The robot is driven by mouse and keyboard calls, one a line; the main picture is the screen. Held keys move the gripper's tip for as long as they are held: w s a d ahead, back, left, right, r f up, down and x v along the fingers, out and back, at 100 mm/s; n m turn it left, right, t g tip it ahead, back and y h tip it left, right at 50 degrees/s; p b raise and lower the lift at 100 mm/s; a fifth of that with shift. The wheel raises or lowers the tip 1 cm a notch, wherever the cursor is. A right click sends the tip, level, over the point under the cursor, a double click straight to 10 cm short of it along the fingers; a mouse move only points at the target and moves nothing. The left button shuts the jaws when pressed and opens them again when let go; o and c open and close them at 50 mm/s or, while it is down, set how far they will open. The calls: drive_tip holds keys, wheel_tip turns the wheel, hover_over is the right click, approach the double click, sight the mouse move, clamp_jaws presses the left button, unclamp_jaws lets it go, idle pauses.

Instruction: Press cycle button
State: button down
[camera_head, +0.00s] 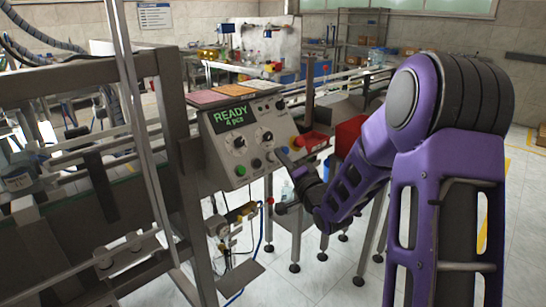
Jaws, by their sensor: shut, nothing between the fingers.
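The labels are too small to read, so I cannot tell which is the cycle button by name.
A red round button (298,141) is on the right of the panel, close to my gripper. A red bin (350,132) stands behind my arm. A metal frame (160,120) and the conveyor are at the left. Coloured cards (220,95) lie on the panel's top.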

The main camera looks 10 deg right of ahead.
idle(0.4)
drive_tip(key=shift+w+a+f+b, duration=0.2)
drive_tip(key=shift+w+f+b, duration=0.1)
drive_tip(key=shift+b, duration=0.1)
